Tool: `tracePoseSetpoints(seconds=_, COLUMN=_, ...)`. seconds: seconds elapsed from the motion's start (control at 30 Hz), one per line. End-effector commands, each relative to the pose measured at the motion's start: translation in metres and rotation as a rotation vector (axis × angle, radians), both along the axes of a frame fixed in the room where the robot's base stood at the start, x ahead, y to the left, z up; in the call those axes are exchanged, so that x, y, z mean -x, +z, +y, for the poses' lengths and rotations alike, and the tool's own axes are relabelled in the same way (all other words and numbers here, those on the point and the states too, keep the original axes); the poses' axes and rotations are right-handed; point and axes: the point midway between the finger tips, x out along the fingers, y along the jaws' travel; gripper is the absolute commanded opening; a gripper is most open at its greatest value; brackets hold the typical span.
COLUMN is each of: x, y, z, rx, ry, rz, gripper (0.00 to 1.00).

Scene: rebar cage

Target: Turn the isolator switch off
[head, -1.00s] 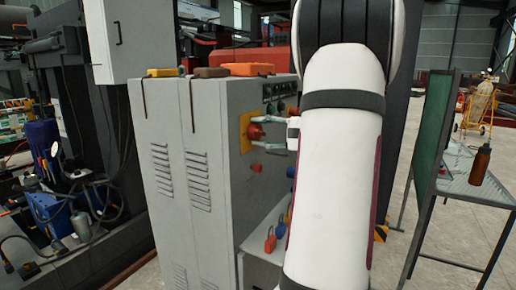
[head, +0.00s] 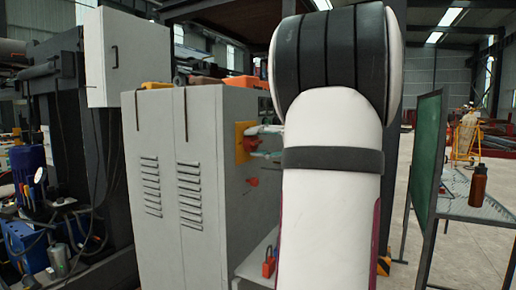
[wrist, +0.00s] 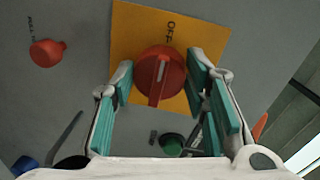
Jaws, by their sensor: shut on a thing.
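The isolator switch is a red rotary knob (wrist: 160,78) on a yellow plate (wrist: 205,32) marked OFF at the top of the wrist view. Its raised bar with a white mark runs nearly up and down in that view, the mark at the end nearer OFF. My gripper (wrist: 161,82) is shut on the knob, one teal-padded finger on each side. In the head view the knob (head: 252,145) and yellow plate (head: 240,152) show on the side of the grey cabinet (head: 165,120), with my gripper (head: 263,143) reaching in from the right. My arm hides part of that side.
A red mushroom button (wrist: 46,53) and a green button (wrist: 171,144) sit near the plate. A red padlock (head: 268,266) is on a ledge below. A table with a bottle (head: 478,186) stands at right. Blue equipment (head: 28,172) crowds the left.

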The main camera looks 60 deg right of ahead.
Motion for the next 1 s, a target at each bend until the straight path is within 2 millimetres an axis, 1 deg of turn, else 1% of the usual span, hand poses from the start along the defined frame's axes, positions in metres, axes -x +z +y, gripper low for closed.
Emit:
tracePoseSetpoints(seconds=0.33, x=0.0, y=-0.001, z=0.0, rx=0.003, ry=0.001, rz=0.002, gripper=0.13)
tracePoseSetpoints(seconds=0.37, x=0.0, y=-0.001, z=0.0, rx=0.003, ry=0.002, rz=0.002, gripper=0.43)
tracePoseSetpoints(seconds=0.4, x=0.0, y=-0.001, z=0.0, rx=0.003, ry=0.001, rz=0.002, gripper=0.52)
tracePoseSetpoints(seconds=0.43, x=0.0, y=-0.001, z=0.0, rx=0.003, ry=0.001, rz=0.001, gripper=0.59)
tracePoseSetpoints(seconds=0.47, x=0.0, y=0.0, z=0.0, rx=0.003, ry=0.001, rz=0.001, gripper=0.62)
tracePoseSetpoints(seconds=0.8, x=0.002, y=0.0, z=0.0, rx=0.002, ry=0.0, rz=0.001, gripper=0.62)
tracePoseSetpoints(seconds=0.93, x=0.014, y=0.001, z=-0.002, rx=0.003, ry=-0.002, rz=0.0, gripper=0.62)
tracePoseSetpoints(seconds=1.0, x=0.026, y=0.002, z=-0.003, rx=0.003, ry=-0.003, rz=0.001, gripper=0.62)
